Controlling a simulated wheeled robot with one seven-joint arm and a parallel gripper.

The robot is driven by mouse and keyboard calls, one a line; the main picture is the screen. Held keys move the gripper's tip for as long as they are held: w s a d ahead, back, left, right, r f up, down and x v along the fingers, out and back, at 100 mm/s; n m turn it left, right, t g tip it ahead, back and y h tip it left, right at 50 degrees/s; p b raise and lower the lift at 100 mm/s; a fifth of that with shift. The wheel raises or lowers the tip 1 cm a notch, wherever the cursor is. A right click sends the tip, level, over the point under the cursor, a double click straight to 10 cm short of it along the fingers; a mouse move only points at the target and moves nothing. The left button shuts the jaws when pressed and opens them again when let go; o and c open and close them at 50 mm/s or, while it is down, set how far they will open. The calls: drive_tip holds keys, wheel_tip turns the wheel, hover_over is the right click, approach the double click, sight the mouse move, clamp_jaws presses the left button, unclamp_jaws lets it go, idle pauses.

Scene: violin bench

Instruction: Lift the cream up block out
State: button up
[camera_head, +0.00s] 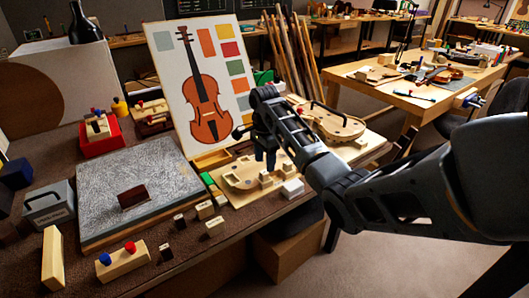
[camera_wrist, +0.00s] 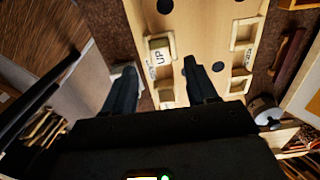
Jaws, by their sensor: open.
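The cream up block (camera_wrist: 160,44) shows in the wrist view, with "UP" lettered on its pale face. It sits in a small framed holder on the light wooden board (camera_wrist: 201,22). My gripper (camera_wrist: 159,66) is open, with one dark finger on each side of the block's column in the picture and nothing held between them. In the head view my gripper (camera_head: 265,160) points down over the wooden board (camera_head: 238,197). I cannot pick out the up block for sure there, as several cream blocks look alike.
Other holders (camera_wrist: 242,32) stand on the board. A white block (camera_head: 292,188) lies at its right, and small labelled blocks (camera_head: 205,209) lie in front. A grey pad (camera_head: 165,185) with a brown block is to the left. The violin picture panel (camera_head: 168,75) stands behind.

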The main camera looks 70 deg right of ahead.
sight(264, 172)
drive_tip(key=shift+f, duration=2.3)
drive_tip(key=c, duration=1)
drive_tip(key=shift+c, duration=0.2)
